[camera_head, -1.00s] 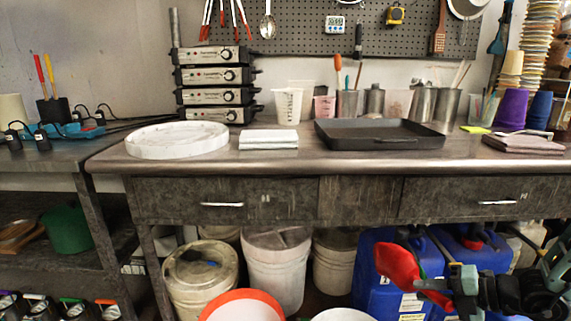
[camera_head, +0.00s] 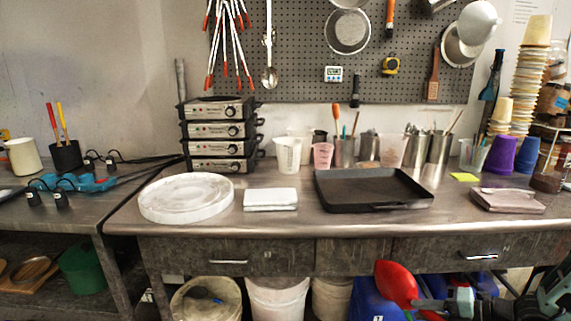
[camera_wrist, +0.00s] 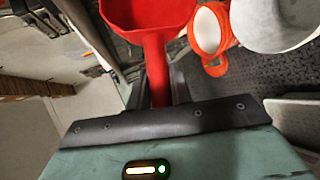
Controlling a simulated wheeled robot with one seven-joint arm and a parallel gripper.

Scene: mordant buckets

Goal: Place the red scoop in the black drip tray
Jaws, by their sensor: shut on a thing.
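The red scoop (camera_head: 396,284) shows low at the right of the head view, in front of the bench's drawers and below the worktop. My gripper (camera_wrist: 155,92) is shut on the scoop's handle. In the wrist view the scoop (camera_wrist: 150,14) points away from the jaws, its bowl cut off by the top edge. The black drip tray (camera_head: 376,204) lies flat on the worktop, right of centre, with an empty inside. The scoop is below the tray and apart from it.
A white round slab (camera_head: 187,197) and folded white cloths (camera_head: 270,199) lie left of the tray. Folded brown cloths (camera_head: 508,201) lie to its right. Cups and metal pots (camera_head: 438,148) stand behind it. The worktop's front edge (camera_head: 330,232) lies between scoop and tray.

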